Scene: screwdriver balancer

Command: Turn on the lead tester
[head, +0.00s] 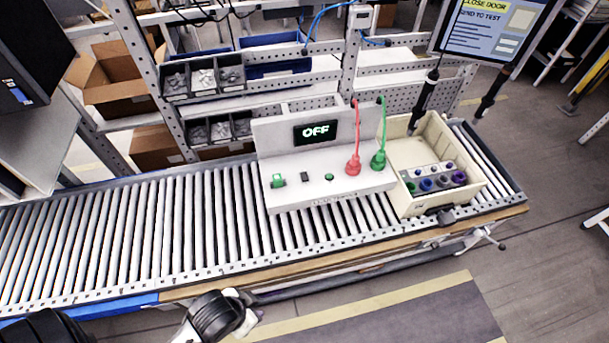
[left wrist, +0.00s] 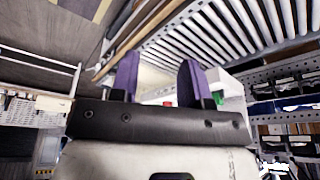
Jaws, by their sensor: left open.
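The lead tester (head: 330,190) is a white box on the roller conveyor. In the head view my left arm is low in front of the conveyor, clear of the tester. My right gripper is not in view.
A cream crate (head: 474,190) with several coloured round parts stands right of the tester. Grey bins (head: 205,80) sit on the rack behind. A monitor (head: 490,30) hangs at upper right. The conveyor's left rollers (head: 120,235) are clear.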

